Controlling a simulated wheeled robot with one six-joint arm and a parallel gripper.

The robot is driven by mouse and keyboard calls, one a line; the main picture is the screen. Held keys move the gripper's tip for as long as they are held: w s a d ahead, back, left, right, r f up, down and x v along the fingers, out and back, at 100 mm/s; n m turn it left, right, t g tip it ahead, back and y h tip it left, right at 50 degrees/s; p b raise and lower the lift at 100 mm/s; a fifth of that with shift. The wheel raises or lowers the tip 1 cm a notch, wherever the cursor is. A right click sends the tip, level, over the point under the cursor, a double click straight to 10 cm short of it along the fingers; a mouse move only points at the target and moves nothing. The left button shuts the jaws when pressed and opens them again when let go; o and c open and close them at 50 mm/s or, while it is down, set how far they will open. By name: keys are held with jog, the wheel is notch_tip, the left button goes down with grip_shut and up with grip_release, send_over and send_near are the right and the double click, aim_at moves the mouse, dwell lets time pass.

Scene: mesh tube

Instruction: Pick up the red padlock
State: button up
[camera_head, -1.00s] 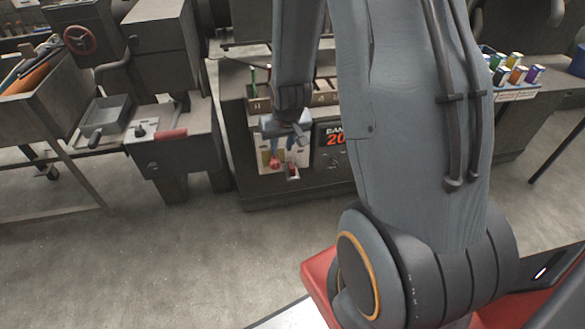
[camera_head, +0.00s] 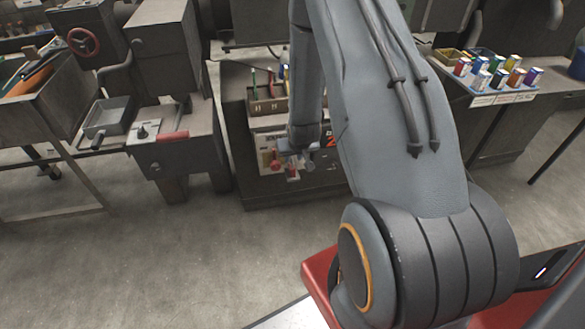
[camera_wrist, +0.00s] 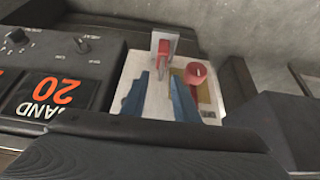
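The red padlock (camera_wrist: 163,48) appears as a small red body on a pale grey plate at the far edge of a cream panel (camera_wrist: 140,72) in the wrist view. In the head view, the red padlock (camera_head: 293,173) shows small, low on the panel, just below my gripper (camera_head: 295,157). In the wrist view, the two blue fingers of my gripper (camera_wrist: 160,98) are apart with nothing between them. The padlock lies beyond their tips, roughly in line with the gap, not visibly touched. Its finer shape is too small to tell.
A red round knob (camera_wrist: 195,74) on a yellowish plate sits close beside the right finger. A dark box with an orange "BAND 20" display (camera_wrist: 55,92) is at left. A bench with coloured cans (camera_head: 500,72) stands at right. The floor in front is open.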

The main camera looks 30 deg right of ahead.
aim_at(292, 159)
jog(key=shift+p+x, duration=0.55)
jog(key=shift+x, duration=1.3)
grip_shut()
